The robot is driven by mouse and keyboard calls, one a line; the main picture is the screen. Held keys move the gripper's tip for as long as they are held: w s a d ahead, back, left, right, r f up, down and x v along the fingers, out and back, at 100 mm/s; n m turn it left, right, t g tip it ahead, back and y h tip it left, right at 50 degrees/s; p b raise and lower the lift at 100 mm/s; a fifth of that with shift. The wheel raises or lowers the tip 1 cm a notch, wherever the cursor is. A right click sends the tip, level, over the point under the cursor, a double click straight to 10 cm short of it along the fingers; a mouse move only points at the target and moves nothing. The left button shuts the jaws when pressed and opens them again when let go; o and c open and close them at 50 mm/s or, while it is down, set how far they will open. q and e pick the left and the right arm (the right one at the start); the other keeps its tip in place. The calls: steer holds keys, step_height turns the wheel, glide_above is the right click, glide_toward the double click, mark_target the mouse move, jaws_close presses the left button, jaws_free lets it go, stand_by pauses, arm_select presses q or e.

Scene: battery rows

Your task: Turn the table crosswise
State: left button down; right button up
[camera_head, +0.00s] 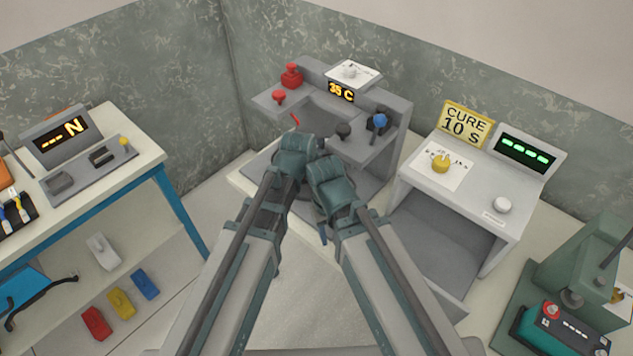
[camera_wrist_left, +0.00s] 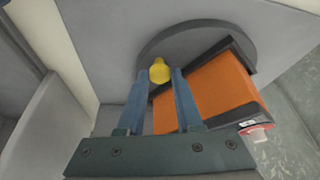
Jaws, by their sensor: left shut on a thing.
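The turntable (camera_wrist_left: 185,45) is a dark grey disc in the left wrist view. A yellow knob (camera_wrist_left: 160,70) stands at its edge. A dark holder (camera_wrist_left: 240,62) on the disc carries an orange block (camera_wrist_left: 215,90), which lies slantwise. My left gripper (camera_wrist_left: 158,82) is shut on the yellow knob, one blue finger on each side. In the head view my left wrist (camera_head: 293,160) hides the turntable and the fingers. My right gripper (camera_head: 325,180) is beside it, its fingertips mostly hidden.
A grey station with a 35 C display (camera_head: 341,92), red knobs (camera_head: 291,75) and a blue knob (camera_head: 379,121) stands around the grippers. A CURE 10 S machine (camera_head: 465,185) is on the right. A workbench (camera_head: 120,165) is on the left, a green press (camera_head: 580,270) at lower right.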

arm_select(q)
steer(key=shift+d, duration=0.15)
arm_select(e)
steer(key=shift+d, duration=0.1)
stand_by(0.3)
arm_select(q)
steer(key=c, duration=0.6)
jaws_free()
steer(key=p+v, duration=1.2)
steer(key=v, duration=0.1)
steer(key=shift+s+r+p, duration=0.1)
steer(key=shift+r+p, duration=0.3)
arm_select(e)
step_height(320, 180, up, 13)
steer(key=shift+f, duration=0.15)
